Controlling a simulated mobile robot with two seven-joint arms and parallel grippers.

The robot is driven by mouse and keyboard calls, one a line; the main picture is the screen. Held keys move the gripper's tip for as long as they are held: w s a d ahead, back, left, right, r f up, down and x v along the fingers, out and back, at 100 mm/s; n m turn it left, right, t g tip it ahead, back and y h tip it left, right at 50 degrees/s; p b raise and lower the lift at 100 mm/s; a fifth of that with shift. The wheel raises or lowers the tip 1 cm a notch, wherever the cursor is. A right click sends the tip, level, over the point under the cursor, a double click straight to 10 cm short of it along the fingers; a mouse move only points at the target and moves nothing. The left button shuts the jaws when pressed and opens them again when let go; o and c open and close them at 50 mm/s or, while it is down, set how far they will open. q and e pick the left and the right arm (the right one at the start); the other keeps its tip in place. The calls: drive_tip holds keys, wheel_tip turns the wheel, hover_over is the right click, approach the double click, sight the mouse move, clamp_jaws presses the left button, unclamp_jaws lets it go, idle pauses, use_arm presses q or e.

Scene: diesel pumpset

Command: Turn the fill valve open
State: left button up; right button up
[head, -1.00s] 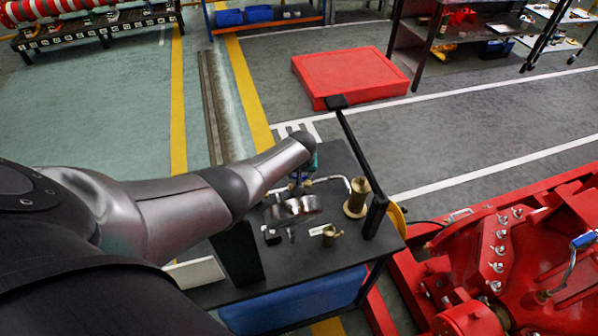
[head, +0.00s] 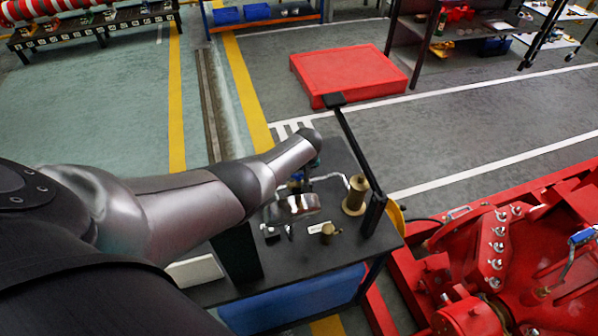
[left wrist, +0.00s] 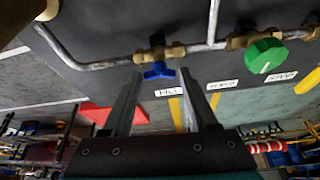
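The fill valve's blue handle (left wrist: 158,71) sits under a brass body (left wrist: 160,53) on a pipe, in the left wrist view. A white label (left wrist: 168,91), seen upside down, is beside it and seems to read FILL. My left gripper (left wrist: 159,73) is open, with a finger on each side of the blue handle. I cannot tell whether either finger touches it. In the head view the left gripper is mostly hidden by my arm; some blue (head: 297,178) shows beneath the wrist. My right gripper is not in view.
A green knob (left wrist: 265,55) with its own label is along the same pipe. On the dark bench (head: 335,255) stand a brass cylinder (head: 355,195), a small brass piece (head: 327,233) and a black angled arm (head: 355,150). Red machinery (head: 500,260) is at the right.

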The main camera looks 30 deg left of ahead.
use_arm(q)
drive_tip(key=o, duration=0.3)
drive_tip(key=shift+r, duration=0.15)
drive_tip(key=shift+s+d+r+p, duration=0.1)
drive_tip(key=shift+d+r+p, duration=0.1)
drive_tip(key=shift+r+p, duration=0.5)
drive_tip(key=p+v, duration=0.6)
drive_tip(key=v, duration=0.7)
drive_tip(key=shift+s+d+r+p, duration=0.2)
drive_tip(key=shift+p, duration=0.1)
